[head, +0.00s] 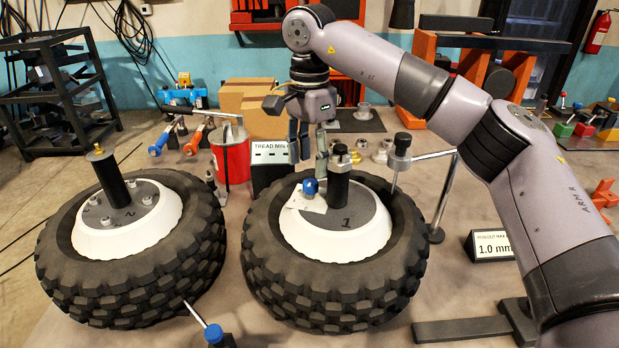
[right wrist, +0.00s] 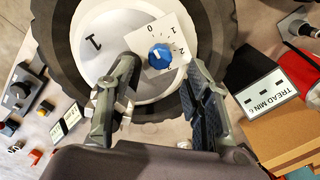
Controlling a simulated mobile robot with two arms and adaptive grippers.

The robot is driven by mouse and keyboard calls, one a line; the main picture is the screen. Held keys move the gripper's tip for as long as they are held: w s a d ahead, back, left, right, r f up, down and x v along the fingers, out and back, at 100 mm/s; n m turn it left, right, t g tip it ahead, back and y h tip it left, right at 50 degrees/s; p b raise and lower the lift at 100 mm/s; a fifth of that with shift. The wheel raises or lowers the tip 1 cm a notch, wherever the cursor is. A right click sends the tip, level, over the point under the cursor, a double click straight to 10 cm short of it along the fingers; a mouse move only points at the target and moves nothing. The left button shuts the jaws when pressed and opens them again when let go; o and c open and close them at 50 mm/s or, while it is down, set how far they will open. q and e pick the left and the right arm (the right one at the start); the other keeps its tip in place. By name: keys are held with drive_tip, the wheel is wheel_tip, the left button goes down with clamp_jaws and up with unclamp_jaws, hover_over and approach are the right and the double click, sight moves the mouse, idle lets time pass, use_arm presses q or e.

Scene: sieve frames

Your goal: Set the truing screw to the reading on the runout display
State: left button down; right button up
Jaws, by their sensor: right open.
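The truing screw is a blue knob (head: 310,187) on a white dial plate (head: 296,204), on the hub of the right tyre (head: 262,240), marked 1. In the right wrist view the blue knob (right wrist: 160,56) sits between my finger tips; the plate (right wrist: 172,34) shows a 0 and other numbers, and the knob's exact setting is too small to read. My right gripper (head: 308,165) is open above the knob, pointing down, apparently not touching it. The runout display (head: 490,246) at the right shows "1.0 mm", partly hidden by my right arm. My left gripper is out of view.
A black post (head: 339,178) stands close behind the knob. A probe stand (head: 440,195) rises right of the tyre. A second tyre (head: 130,285) with its own post is at left. A "TREAD MIN" sign (head: 270,165) and red can (head: 231,155) stand behind.

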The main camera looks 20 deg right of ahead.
sight(309, 182)
drive_tip(key=shift+f, duration=2.25)
clamp_jaws()
